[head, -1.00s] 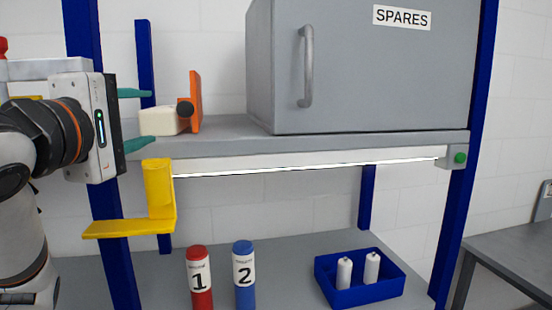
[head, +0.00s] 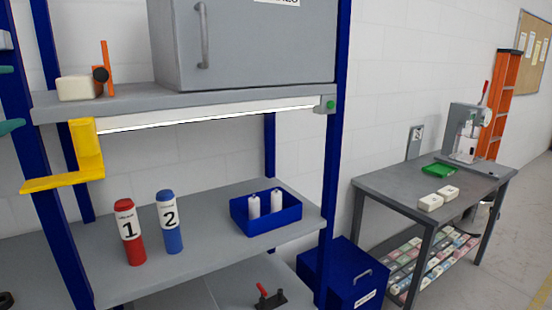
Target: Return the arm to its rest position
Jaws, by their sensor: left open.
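My left gripper (head: 8,98) shows only at the left edge of the head view. Its two green fingers are apart with nothing between them, and most of the arm is out of frame. A cream foam block (head: 78,88) lies on the upper shelf (head: 130,103), to the right of the fingers and clear of them. An upright orange plate with a dark round knob (head: 101,74) stands beside the block. My right gripper is not in view.
A yellow bracket (head: 88,150) juts out below the shelf's left end. Red bottle 1 (head: 129,232), blue bottle 2 (head: 169,222) and a blue bin (head: 266,214) stand on the lower shelf. A grey cabinet (head: 255,45) sits above. A side table (head: 385,190) stands at right.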

